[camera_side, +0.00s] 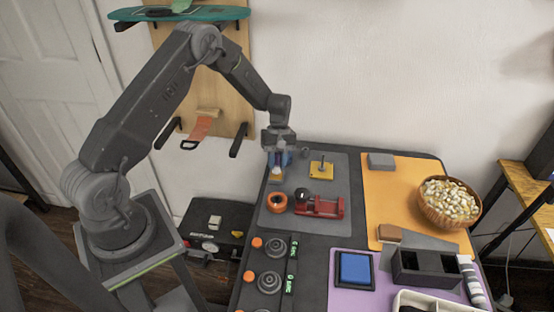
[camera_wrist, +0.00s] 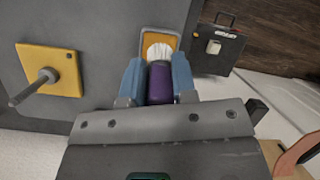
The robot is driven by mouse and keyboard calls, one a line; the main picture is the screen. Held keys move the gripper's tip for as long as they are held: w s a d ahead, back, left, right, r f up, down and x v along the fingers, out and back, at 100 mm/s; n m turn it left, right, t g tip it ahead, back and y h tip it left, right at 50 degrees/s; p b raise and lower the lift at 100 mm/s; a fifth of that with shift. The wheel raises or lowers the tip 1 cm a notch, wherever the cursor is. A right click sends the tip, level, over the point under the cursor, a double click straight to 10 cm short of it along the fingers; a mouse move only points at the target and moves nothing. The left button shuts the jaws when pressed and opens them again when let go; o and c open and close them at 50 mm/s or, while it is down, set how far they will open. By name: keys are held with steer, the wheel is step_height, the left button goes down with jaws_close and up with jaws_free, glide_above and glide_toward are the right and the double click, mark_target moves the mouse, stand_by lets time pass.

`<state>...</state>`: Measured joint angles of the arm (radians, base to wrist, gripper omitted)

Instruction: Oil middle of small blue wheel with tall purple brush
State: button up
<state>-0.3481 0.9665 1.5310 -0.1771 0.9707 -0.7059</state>
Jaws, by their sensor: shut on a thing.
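My gripper (camera_wrist: 157,82) is shut on the purple brush (camera_wrist: 160,84), with one blue finger on each side of its handle. The brush's white bristles (camera_wrist: 158,51) point away from my gripper, over a small orange-and-grey piece (camera_wrist: 146,35); I cannot tell whether they touch it. In the side view, my gripper (camera_side: 278,165) is low over the back left of the grey mat (camera_side: 336,230). I cannot make out a small blue wheel in either view.
A yellow plate with an upright peg (camera_side: 321,171) stands right of my gripper. An orange wheel (camera_side: 276,202) and a red vise-like part (camera_side: 320,207) lie in front. A wooden bowl (camera_side: 433,216), blue pad (camera_side: 355,270) and dark tray (camera_side: 425,280) are farther right.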

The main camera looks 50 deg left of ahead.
mark_target(277, 153)
steer(key=shift+f, duration=0.6)
stand_by(1.7)
steer(key=shift+r, duration=3.6)
